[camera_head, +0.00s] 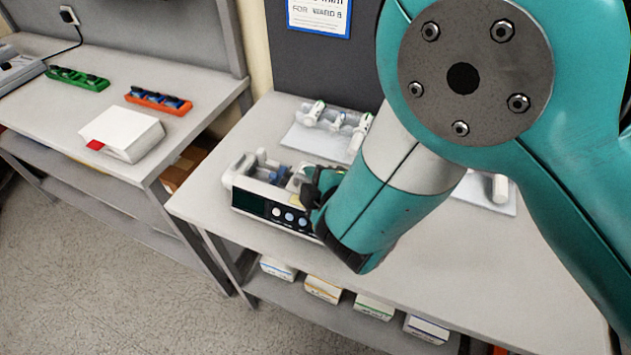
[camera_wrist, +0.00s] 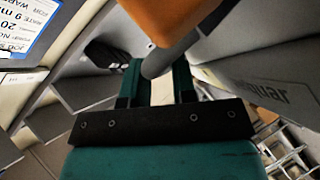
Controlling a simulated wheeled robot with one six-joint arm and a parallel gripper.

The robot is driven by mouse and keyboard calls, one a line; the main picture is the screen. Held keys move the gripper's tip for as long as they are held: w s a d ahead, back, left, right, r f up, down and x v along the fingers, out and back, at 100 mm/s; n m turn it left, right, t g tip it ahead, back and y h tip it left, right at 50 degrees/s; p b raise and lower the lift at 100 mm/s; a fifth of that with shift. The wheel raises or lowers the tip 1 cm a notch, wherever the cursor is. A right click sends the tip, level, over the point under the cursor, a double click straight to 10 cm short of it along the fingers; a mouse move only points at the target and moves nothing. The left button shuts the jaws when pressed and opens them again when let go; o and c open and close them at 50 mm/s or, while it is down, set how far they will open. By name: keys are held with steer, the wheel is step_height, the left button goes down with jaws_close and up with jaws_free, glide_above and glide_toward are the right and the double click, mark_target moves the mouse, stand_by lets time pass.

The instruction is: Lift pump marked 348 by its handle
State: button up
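A white and grey pump (camera_head: 262,190) with a dark screen and round buttons stands on the right-hand table in the head view. My gripper (camera_head: 318,190) is at its right end, and my forearm hides part of it. In the wrist view my gripper (camera_wrist: 157,75) has its two teal fingers apart, with a grey rounded bar (camera_wrist: 172,55), seemingly the handle, at their tips. I cannot tell whether the fingers press on it. A grey body with partly readable lettering (camera_wrist: 275,90) is on the right. A printed label (camera_wrist: 28,25) is at upper left. I cannot read 348 anywhere.
An orange part (camera_wrist: 175,18) is close at the top of the wrist view. White devices on a pale tray (camera_head: 325,128) stand behind the pump. Boxes (camera_head: 322,289) line the shelf below. The left table holds a white box (camera_head: 125,132) and green and orange racks. The tabletop's front right is clear.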

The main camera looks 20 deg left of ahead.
steer(key=shift+s+a, duration=0.1)
steer(key=shift+a, duration=0.05)
jaws_close()
stand_by(1.0)
steer(key=shift+r, duration=0.15)
